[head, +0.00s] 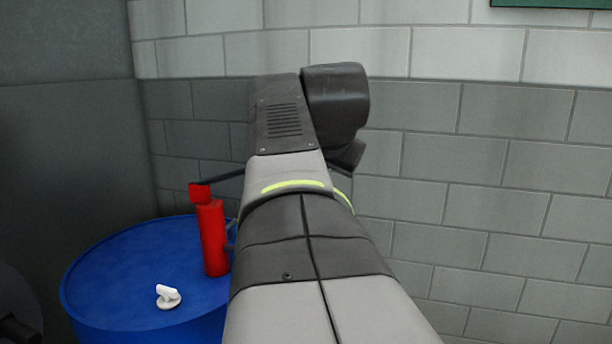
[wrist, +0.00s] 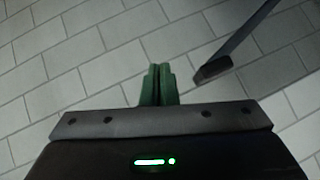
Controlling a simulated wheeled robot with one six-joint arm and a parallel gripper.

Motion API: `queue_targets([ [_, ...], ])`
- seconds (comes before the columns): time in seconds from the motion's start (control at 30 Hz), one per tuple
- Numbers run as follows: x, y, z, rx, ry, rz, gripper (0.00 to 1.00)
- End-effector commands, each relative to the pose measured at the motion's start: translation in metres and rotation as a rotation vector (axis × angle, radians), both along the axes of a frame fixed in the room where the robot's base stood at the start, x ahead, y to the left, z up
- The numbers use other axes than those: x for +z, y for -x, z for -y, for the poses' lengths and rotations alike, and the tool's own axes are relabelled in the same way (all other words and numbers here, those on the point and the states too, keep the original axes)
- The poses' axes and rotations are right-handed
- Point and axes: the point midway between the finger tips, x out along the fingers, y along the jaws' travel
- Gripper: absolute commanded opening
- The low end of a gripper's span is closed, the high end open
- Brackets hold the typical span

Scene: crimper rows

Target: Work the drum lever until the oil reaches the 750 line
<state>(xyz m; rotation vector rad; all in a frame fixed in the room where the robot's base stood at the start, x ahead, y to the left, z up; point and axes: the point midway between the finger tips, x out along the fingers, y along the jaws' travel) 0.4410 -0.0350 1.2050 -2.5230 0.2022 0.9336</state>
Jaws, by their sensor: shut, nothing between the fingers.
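The blue drum (head: 130,262) stands at the lower left in the head view, with an upright red pump (head: 212,238) on its top. The dark drum lever (head: 228,175) runs right from the pump's red head and passes behind my arm. In the wrist view a dark bar, apparently the lever (wrist: 240,42), slants in from the top right; its blunt end is just right of my gripper. My gripper (wrist: 158,72) has green fingers, shut together and empty, apart from the bar in the picture. In the head view my arm hides the fingers. No oil level or 750 line shows.
A white cap (head: 168,296) sits on the drum top, left of the pump. A grey block wall (head: 480,190) stands behind and to the right. A dark grey panel (head: 65,150) is at the left. A green-edged board (head: 550,3) shows at the top right.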

Motion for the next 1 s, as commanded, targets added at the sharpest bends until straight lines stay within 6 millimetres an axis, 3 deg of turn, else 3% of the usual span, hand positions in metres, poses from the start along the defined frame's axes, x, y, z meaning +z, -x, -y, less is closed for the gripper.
queue_targets([
  [0.27, 0.017, 0.018, 0.001, 0.000, 0.000, 0.004, 0.00],
  [1.0, 0.017, 0.018, 0.001, 0.000, 0.000, 0.004, 0.00],
])
